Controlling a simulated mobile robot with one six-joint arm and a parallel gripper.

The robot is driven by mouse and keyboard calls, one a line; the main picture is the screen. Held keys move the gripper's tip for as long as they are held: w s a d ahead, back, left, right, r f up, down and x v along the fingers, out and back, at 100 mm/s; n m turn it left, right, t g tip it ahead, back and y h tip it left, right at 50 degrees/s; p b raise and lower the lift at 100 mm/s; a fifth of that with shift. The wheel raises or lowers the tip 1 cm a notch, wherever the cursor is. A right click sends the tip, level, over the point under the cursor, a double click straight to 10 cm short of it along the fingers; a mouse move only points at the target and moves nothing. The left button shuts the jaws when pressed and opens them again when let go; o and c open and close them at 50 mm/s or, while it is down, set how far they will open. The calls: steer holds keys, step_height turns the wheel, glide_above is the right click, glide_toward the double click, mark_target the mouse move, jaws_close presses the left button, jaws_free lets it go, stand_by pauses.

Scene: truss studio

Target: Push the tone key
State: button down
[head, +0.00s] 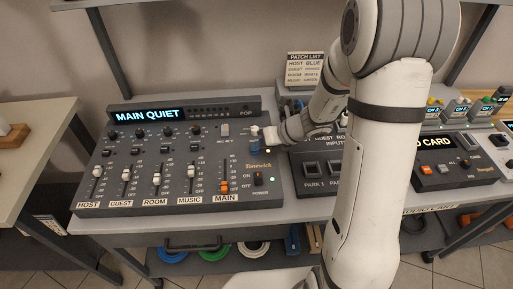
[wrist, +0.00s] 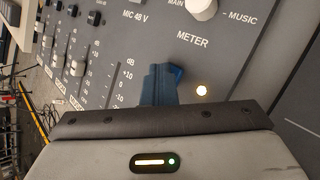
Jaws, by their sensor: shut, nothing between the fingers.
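The grey mixing desk (head: 215,170) stands on the table, its display (head: 148,115) reading "MAIN QUIET". My gripper (head: 255,146) is over the desk's upper right part, with its blue fingertips low over the panel. In the wrist view the blue fingers (wrist: 160,84) are shut together, with nothing between them, left of a small lit round light (wrist: 202,90) and below the "METER" label. Whether they touch the panel I cannot tell. I can read no label for the tone key; the fingers and wrist hide part of the panel.
A white knob (wrist: 201,8) sits beyond the fingers. A fader column with orange cap (head: 224,187) and the power switch (head: 258,179) are nearby. A dark input box (head: 310,170) stands right of the desk, and a cart unit (head: 456,172) stands farther right.

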mark_target(259, 151)
steer(key=shift+r, duration=0.3)
step_height(259, 151, up, 6)
steer(key=p, duration=0.6)
stand_by(0.4)
